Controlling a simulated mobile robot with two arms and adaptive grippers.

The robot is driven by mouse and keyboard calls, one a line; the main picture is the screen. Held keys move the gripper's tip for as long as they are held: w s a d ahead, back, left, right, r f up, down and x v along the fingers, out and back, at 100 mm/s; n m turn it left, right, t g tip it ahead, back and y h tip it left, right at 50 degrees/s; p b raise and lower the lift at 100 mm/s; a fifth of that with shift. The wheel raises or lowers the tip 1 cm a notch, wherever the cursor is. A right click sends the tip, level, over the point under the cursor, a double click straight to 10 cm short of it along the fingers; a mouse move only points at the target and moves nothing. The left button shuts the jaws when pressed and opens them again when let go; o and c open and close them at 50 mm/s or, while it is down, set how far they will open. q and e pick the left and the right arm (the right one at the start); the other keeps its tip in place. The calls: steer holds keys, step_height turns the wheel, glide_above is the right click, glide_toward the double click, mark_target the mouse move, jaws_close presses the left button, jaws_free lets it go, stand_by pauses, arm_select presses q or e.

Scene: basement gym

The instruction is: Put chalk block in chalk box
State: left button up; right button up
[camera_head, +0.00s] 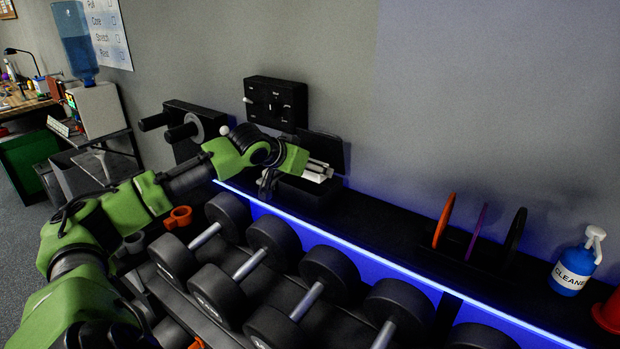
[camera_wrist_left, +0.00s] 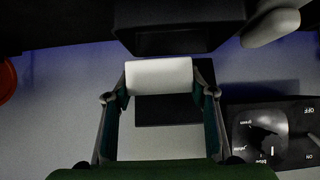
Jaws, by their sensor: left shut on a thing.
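My left gripper (camera_wrist_left: 160,88) is shut on the white chalk block (camera_wrist_left: 160,74), with one finger at each end of it. In the head view the chalk block (camera_head: 316,173) is a small white piece at the end of my left arm, close to the wall. The black chalk box (camera_head: 314,190) stands on the shelf below it with its lid (camera_head: 326,149) raised behind. In the wrist view the box (camera_wrist_left: 178,18) is at the top and the lid (camera_wrist_left: 168,111) lies behind the block. I cannot tell whether block and box touch. My right gripper is not in view.
A black switch panel (camera_head: 276,103) is on the wall just left of the lid. Dumbbells (camera_head: 270,243) fill the rack in front of the shelf. Upright coloured discs (camera_head: 475,231) and a blue cleaner bottle (camera_head: 577,265) stand farther right. The shelf between box and discs is clear.

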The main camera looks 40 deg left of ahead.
mark_target(311, 174)
arm_select(q)
steer(key=a+f, duration=0.1)
steer(key=w+f, duration=0.1)
steer(key=w+a+f+p, duration=0.1)
steer(key=f, duration=0.1)
steer(key=shift+a+f, duration=0.1)
steer(key=shift+a, duration=0.2)
step_height(311, 174, down, 3)
steer(key=shift+w+a+r+p, duration=0.1)
steer(key=shift+w+p, duration=0.05)
steer(key=shift+p, duration=0.7)
steer(key=shift+f, duration=0.4)
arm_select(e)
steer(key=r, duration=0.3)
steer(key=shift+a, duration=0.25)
arm_select(q)
steer(key=shift+f, duration=0.15)
steer(key=o, duration=0.9)
